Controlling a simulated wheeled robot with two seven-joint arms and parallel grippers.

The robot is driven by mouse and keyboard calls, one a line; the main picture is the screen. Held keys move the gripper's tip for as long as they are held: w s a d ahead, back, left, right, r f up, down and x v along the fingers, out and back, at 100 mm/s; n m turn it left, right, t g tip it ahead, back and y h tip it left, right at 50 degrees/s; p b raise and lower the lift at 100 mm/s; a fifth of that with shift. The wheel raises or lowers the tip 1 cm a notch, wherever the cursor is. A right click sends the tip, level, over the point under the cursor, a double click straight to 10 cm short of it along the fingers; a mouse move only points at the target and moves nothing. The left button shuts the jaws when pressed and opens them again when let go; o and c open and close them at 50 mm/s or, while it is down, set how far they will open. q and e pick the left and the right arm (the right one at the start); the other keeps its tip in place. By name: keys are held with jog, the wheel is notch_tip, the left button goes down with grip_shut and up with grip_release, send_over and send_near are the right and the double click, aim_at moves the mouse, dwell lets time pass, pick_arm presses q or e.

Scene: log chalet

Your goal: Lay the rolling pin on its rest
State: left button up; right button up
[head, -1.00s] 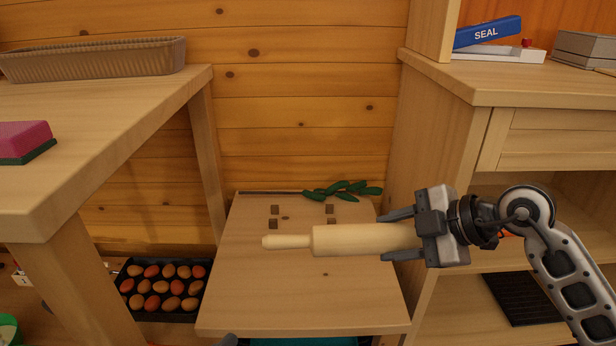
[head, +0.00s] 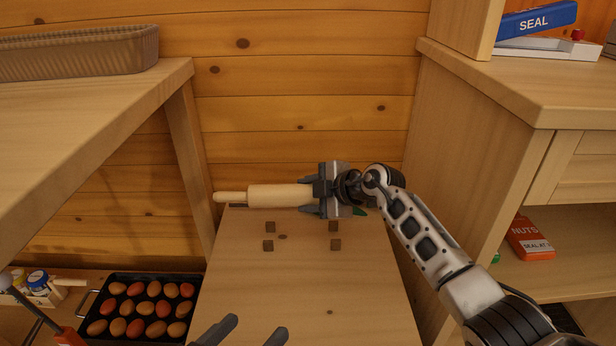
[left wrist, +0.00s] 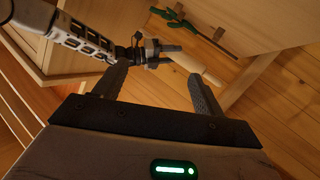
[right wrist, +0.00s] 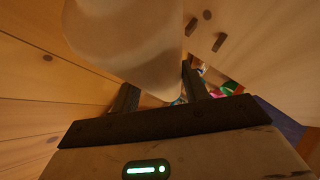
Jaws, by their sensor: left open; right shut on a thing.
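My right gripper (head: 308,198) is shut on the pale wooden rolling pin (head: 275,196), gripping its right end. The pin lies level, crosswise, near the table's back edge, with one handle pointing left. It fills the upper part of the right wrist view (right wrist: 125,40) and also shows in the left wrist view (left wrist: 192,65). The rest appears as small brown pegs (head: 334,227) in two pairs on the wooden table; the pin is beyond them in the head view. Two pegs show in the right wrist view (right wrist: 219,42). My left gripper (head: 252,332) is open and empty at the bottom.
Green pods (left wrist: 203,30) lie at the table's back, mostly hidden by my right gripper in the head view. The wooden table top (head: 300,290) is clear in front of the pegs. A cabinet (head: 470,130) stands right; a tray of eggs (head: 140,310) is lower left.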

jog(key=shift+w, duration=0.35)
jog(key=shift+f+b, duration=0.25)
jog(key=shift+b, duration=0.2)
jog(key=shift+s+f+b, duration=0.15)
jog(key=shift+f+b, duration=0.65)
jog(key=shift+b, duration=0.35)
jog(key=shift+f+b, duration=0.25)
jog(key=shift+b, duration=0.1)
jog(key=shift+f+b, duration=0.8)
jog(key=shift+b, duration=0.35)
jog(key=shift+f+b, duration=0.8)
jog(key=shift+b, duration=0.45)
jog(key=shift+f, duration=0.3)
notch_tip(320, 180, down, 2)
jog(key=shift+f+b, duration=0.2)
jog(key=shift+b, duration=0.2)
pick_arm(q)
notch_tip(320, 180, up, 11)
jog(key=w+m+t+h, duration=0.2)
jog(key=m+t+h, duration=0.4)
jog(key=m, duration=0.1)
jog(key=shift+h, duration=0.3)
pick_arm(e)
jog(key=shift+f, duration=0.8)
